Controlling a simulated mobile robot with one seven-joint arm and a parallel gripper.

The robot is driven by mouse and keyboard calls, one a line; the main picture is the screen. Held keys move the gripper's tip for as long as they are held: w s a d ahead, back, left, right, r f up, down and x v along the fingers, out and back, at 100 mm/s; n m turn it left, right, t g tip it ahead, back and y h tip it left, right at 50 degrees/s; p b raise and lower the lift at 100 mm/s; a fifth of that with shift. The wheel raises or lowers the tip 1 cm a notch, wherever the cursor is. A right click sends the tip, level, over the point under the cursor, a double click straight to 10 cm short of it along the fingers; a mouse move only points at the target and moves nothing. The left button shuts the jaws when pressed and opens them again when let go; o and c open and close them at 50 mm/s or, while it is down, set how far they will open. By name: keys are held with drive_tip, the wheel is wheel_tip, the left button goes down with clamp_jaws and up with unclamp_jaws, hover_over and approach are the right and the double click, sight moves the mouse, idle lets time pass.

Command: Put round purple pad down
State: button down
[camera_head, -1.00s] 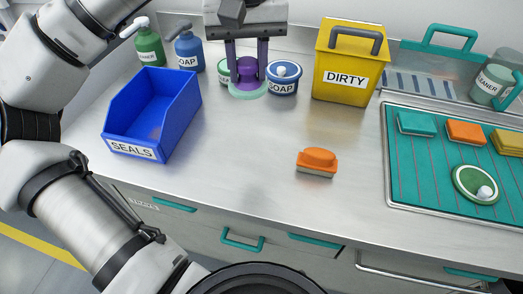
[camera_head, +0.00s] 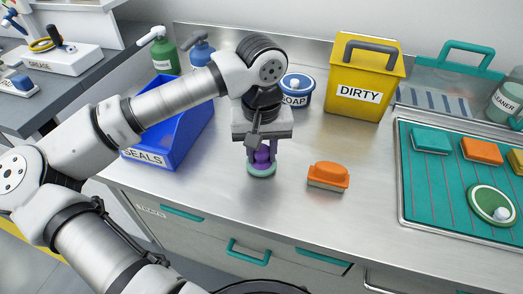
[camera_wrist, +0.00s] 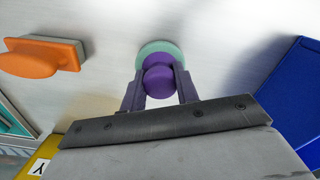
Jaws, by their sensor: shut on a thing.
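The round purple pad has a purple knob (camera_head: 261,155) and a pale mint disc at its bottom. In the head view it is low over the bare steel counter, left of the orange brush; I cannot tell whether the disc touches the counter. My gripper (camera_head: 262,158) points down and is shut on the purple knob, with a finger on each side. The wrist view shows the purple knob (camera_wrist: 158,80) between the fingers (camera_wrist: 159,92) and the mint disc beyond it. The disc is partly hidden by the knob.
The orange brush (camera_head: 329,175) lies close on the right. A blue SEALS bin (camera_head: 177,145) stands left, partly behind my arm. A blue SOAP tub (camera_head: 297,93) and a yellow DIRTY bin (camera_head: 360,90) stand behind. A teal mat (camera_head: 440,190) lies right. The counter in front is clear.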

sight(261, 149)
drive_tip(key=shift+f+b, duration=0.3)
drive_tip(key=shift+f, duration=0.05)
drive_tip(key=c, duration=1.1)
unclamp_jaws()
drive_tip(key=shift+o, duration=0.2)
drive_tip(key=shift+r, duration=0.15)
drive_tip(key=shift+r+p, duration=0.25)
drive_tip(key=shift+p, duration=0.25)
wheel_tip(261, 149, up, 12)
drive_tip(key=shift+f, duration=0.15)
